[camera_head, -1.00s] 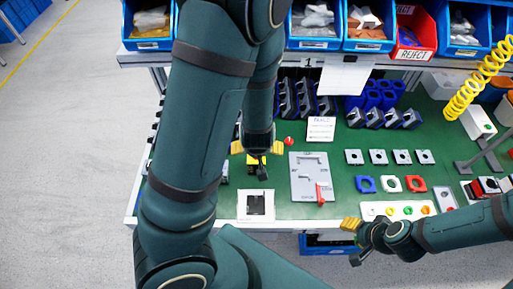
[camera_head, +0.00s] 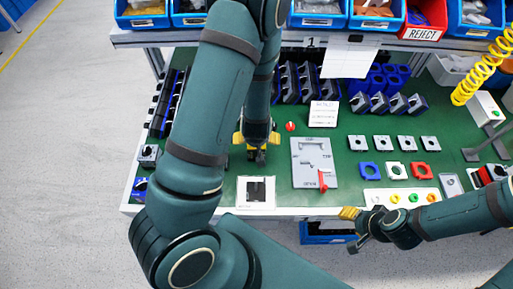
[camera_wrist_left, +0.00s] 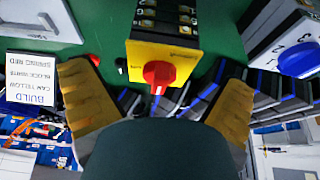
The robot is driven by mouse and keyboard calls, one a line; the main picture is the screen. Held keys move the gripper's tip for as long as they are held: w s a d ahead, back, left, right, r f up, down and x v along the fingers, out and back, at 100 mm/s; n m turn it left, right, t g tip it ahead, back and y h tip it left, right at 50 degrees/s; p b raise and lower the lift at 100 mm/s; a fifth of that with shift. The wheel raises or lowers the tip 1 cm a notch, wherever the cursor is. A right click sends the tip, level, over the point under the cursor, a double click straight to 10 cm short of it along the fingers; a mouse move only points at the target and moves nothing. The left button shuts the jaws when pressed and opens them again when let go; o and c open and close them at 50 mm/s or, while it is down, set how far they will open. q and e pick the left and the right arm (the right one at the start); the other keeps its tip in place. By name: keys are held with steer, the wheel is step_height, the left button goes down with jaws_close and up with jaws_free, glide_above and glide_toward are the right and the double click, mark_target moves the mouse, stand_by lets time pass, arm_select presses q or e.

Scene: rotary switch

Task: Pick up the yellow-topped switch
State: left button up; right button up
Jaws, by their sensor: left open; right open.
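The yellow-topped switch (camera_wrist_left: 165,65) shows in the left wrist view, with a red knob on its yellow face and a dark terminal body behind. It lies between the two yellow fingers of my left gripper (camera_wrist_left: 158,75), with gaps on both sides. In the head view my left gripper (camera_head: 256,138) points down at the green bench, fingers apart, and the forearm hides most of what is under it. My right gripper (camera_head: 351,229) is open and empty at the bench's front edge.
A red ball-like knob (camera_head: 290,127) and a grey plate (camera_head: 314,163) with a red lever lie right of my left gripper. Dark angled holders (camera_head: 300,82) stand behind. Blue bins (camera_head: 318,14) line the shelf above.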

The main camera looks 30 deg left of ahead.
arm_select(q)
steer(key=shift+x, duration=1.25)
steer(key=c, duration=1.3)
steer(key=shift+c, duration=0.2)
